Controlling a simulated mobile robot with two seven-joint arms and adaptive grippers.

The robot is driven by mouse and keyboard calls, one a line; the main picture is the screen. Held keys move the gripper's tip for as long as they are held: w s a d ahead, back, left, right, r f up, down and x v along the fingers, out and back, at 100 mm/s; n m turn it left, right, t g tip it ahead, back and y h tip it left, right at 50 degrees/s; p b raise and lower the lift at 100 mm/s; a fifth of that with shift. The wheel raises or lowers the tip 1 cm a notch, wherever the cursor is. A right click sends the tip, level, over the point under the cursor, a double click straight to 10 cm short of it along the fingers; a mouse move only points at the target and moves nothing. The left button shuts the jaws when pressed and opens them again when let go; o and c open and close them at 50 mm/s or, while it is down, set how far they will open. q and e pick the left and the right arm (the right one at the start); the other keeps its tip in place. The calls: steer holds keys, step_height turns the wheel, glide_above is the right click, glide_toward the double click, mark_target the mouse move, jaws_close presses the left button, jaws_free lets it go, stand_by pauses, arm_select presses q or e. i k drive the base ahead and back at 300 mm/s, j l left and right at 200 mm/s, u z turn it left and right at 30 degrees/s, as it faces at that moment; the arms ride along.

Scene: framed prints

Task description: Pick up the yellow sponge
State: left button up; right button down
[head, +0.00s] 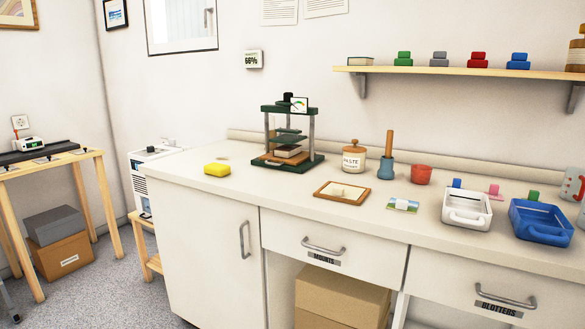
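The yellow sponge (217,169) lies flat on the left end of the white counter (240,190), near its front-left edge. It is to the left of a green press and stands clear of other objects. Neither my left nor my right gripper shows in the head view.
The green press (289,135) stands right of the sponge. Farther right are a wooden frame (342,192), a waste jar (354,158), a red cup (421,174), a white tray (466,219) and a blue tray (540,236). A shelf (460,71) hangs above. Grey floor (100,290) is open at left.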

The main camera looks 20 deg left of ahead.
mark_target(214, 169)
steer(key=j+z, duration=0.35)
steer(key=k+j+z, duration=0.1)
steer(key=j+z, duration=0.25)
steer(key=k+j+z, duration=0.1)
steer(key=j+z, duration=0.25)
steer(key=k+j+z, duration=0.6)
steer(key=j, duration=0.2)
steer(key=k+j+z, duration=0.2)
steer(key=k+j, duration=0.5)
steer(key=k, duration=0.2)
